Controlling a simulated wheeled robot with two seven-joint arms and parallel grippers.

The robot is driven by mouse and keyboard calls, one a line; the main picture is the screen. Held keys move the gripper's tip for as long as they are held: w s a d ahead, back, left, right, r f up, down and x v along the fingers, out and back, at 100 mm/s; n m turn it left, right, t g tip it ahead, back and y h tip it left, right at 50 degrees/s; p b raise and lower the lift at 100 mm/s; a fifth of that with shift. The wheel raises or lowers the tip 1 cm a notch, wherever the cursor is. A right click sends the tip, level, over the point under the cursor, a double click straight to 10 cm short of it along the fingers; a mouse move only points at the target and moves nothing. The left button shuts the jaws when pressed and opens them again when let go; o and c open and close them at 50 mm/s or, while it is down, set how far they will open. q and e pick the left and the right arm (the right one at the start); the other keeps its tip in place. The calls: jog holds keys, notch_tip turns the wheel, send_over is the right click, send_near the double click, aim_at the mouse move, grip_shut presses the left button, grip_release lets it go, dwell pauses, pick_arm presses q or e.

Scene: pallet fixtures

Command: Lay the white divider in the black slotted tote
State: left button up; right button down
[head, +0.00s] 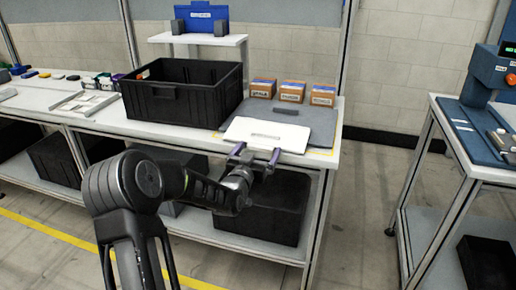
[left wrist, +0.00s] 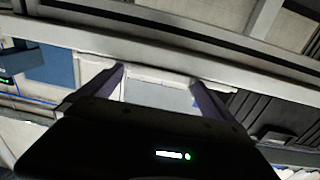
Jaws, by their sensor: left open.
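The white divider (head: 266,133) is a flat pale panel with a small label. It lies on the grey mat (head: 308,116) near the bench's front edge. The black slotted tote (head: 185,103) stands on the bench to its left and looks open-topped; its inside floor is hidden. My left gripper (head: 257,152) is open and empty, just in front of the divider's near edge. Its two purple fingers point toward that edge; I cannot tell whether they touch it. The left wrist view shows the spread fingers of my left gripper (left wrist: 155,88) with a pale strip between them. My right gripper is out of view.
Several small brown boxes (head: 292,91) stand at the mat's back. Black bins (head: 275,207) fill the shelf below the bench. Another bench (head: 470,150) stands right, across open floor.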

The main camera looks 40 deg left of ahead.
pick_arm(q)
jog(key=v, duration=0.7)
jog(key=shift+s+r+b, duration=0.2)
jog(key=shift+s+b, duration=0.15)
jog(key=shift+b, duration=0.05)
jog(key=shift+d, duration=0.15)
jog(key=s+d+f+g+h, duration=0.2)
jog(key=d+f+g+h, duration=0.1)
jog(key=d+f, duration=0.85)
jog(key=s+d+f+g+h, duration=0.2)
jog(key=d+f+g+h, duration=0.15)
jog(key=d+f, duration=0.8)
jog(key=s+d+f+g+h, duration=0.1)
jog(key=s+d+f+g, duration=0.2)
jog(key=s+d+f, duration=0.2)
jog(key=s+d+f+m+g+h, duration=0.1)
jog(key=s+d+f+g, duration=0.2)
jog(key=s, duration=0.9)
jog(key=s+d+f+g+h, duration=0.1)
jog(key=s+d+f+g, duration=0.3)
jog(key=s+d+f, duration=0.4)
jog(key=shift+s+d+f+m, duration=0.25)
jog(key=shift+s+f+m, duration=0.05)
jog(key=shift+f, duration=0.45)
jog(key=shift+w, duration=0.15)
